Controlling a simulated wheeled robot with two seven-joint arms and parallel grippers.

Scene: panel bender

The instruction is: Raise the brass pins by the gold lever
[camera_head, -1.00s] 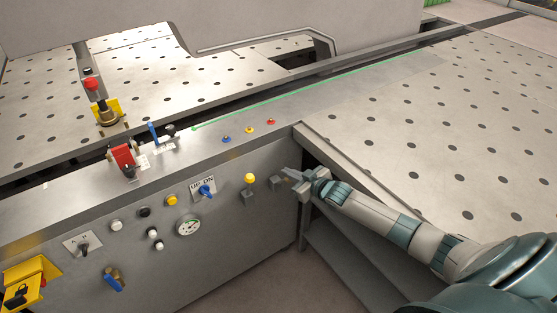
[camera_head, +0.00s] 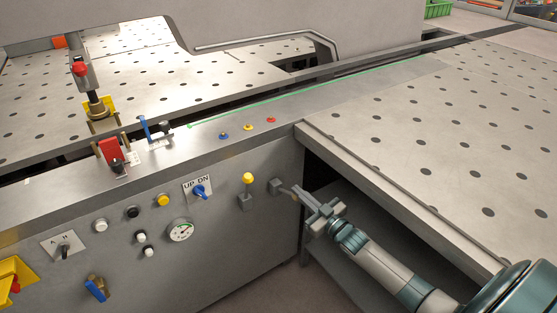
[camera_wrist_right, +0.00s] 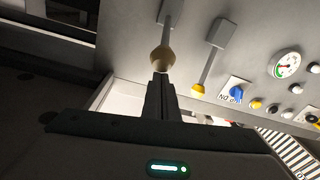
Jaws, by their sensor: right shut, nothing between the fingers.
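The gold lever (camera_wrist_right: 163,58) has a dull gold ball on a short grey stem, seen at the top middle of the right wrist view. In the head view its grey base (camera_head: 276,186) sits on the front panel near the right corner, and its stem points outward to the right. My right gripper (camera_head: 297,193) is shut and empty. In the wrist view its fingertips (camera_wrist_right: 160,78) are right at the gold ball; whether they touch cannot be told. My left gripper is not in view.
A yellow-ball lever (camera_head: 248,177) stands upright just left of the gold one. The panel also carries a blue UP/DN switch (camera_head: 200,191), a gauge (camera_head: 181,232) and several buttons. The table edge (camera_head: 390,195) runs above my right arm. Open space lies below it.

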